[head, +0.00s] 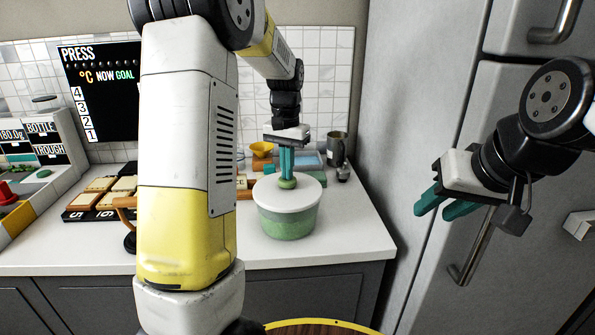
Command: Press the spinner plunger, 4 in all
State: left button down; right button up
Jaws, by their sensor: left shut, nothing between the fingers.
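The spinner (287,222) is a green tub with a white lid, standing on the white counter near its right front corner. Its round green plunger (287,184) sits at the middle of the lid. My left gripper (287,178) is shut and points straight down, its teal fingertips at the top of the plunger. They look to be touching it; how far the plunger is pressed I cannot tell. My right gripper (432,208) is in front of the fridge, well right of the spinner, with its teal fingers apart and nothing between them.
A grey mug (337,148), a yellow funnel-shaped bowl (262,149) and small items stand behind the spinner. Numbered tiles (92,198) lie at left. A black PRESS screen (100,90) hangs on the wall. The fridge (420,90) bounds the right. My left arm hides the counter's middle.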

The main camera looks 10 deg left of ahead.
pick_arm(q)
jog(key=shift+r, duration=2.1)
jog(key=shift+f, duration=0.15)
dwell(0.7)
dwell(0.5)
notch_tip(320, 180, up, 6)
dwell(0.6)
